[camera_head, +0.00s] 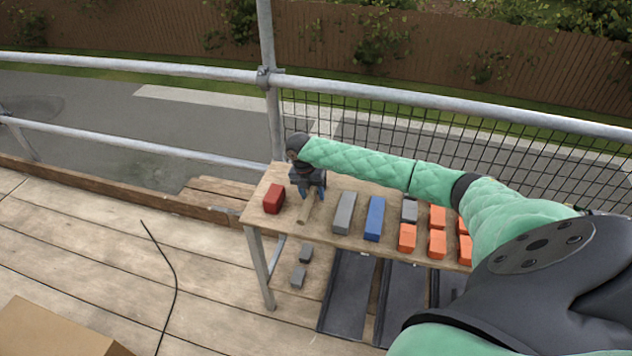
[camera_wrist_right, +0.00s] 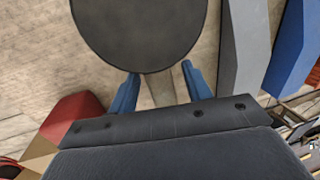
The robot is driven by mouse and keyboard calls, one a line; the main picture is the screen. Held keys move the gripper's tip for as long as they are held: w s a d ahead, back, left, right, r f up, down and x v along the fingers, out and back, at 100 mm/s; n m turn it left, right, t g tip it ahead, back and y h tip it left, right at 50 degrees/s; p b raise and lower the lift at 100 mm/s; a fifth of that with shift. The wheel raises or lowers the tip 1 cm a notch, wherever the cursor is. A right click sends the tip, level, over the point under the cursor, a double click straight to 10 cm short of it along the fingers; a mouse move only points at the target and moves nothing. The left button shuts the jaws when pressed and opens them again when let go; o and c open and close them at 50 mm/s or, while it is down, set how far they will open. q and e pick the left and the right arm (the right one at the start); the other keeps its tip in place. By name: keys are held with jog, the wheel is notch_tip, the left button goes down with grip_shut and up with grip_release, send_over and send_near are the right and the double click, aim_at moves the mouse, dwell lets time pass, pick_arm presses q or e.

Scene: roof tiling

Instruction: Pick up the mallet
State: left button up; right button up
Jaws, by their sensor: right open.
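The mallet's pale wooden handle (camera_head: 305,212) shows on the workbench, its near end pointing towards the bench's front edge. My right gripper (camera_head: 310,194) is at its far part, with blue fingers pointing down. In the right wrist view the fingers (camera_wrist_right: 162,72) are apart, and a strip of the handle (camera_wrist_right: 160,89) shows between them. A large dark disc fills the top of that view; I cannot tell for sure whether it is the mallet's head. The head is not clearly seen in the head view. My left gripper is not in view.
A red block (camera_head: 274,198) lies left of the handle. A grey block (camera_head: 345,212), a blue block (camera_head: 375,217) and several orange blocks (camera_head: 407,237) lie to the right on the bench (camera_head: 330,240). A rail and mesh (camera_head: 400,120) stand behind it.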

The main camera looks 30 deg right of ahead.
aim_at(313, 190)
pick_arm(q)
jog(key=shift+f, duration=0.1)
pick_arm(e)
jog(key=shift+f, duration=0.15)
grip_shut()
